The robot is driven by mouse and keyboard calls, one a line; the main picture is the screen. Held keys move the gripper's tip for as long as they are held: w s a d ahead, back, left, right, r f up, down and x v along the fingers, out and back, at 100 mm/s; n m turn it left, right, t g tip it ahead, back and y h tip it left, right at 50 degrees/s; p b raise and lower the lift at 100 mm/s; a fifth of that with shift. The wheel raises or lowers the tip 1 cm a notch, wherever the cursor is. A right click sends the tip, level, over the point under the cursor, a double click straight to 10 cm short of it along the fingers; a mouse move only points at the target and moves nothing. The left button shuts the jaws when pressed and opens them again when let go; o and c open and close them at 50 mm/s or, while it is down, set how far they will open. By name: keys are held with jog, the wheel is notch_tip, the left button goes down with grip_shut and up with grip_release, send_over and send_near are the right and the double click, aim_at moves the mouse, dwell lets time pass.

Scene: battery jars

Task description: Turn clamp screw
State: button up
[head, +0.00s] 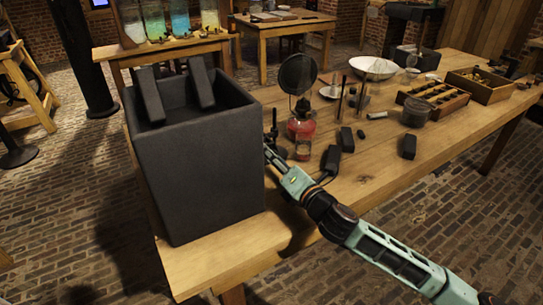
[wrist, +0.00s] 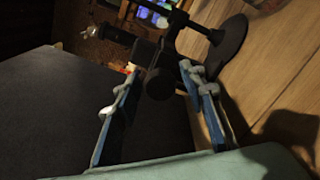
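A dark clamp on a stand shows in the wrist view. Its round black screw end (wrist: 159,83) faces the camera, between the two fingertips of my gripper (wrist: 160,72). The fingers are spread, with a gap visible at the left finger; whether the right one touches is hard to tell. The stand's round black base (wrist: 225,42) is at upper right, on the wood. In the head view my gripper (head: 268,149) is beside the right wall of the large dark jar (head: 200,165). The thin black stand (head: 274,126) is just behind it, and the clamp screw cannot be made out there.
The large jar's dark side (wrist: 60,115) fills the left of the wrist view. A red burner (head: 301,128) with a round dark disc above stands right of my gripper. Dark blocks (head: 408,146) and wooden trays (head: 433,97) lie farther right on the table (head: 375,165).

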jog(key=shift+s, duration=0.1)
jog(key=shift+v, duration=3.7)
jog(key=shift+d, duration=0.1)
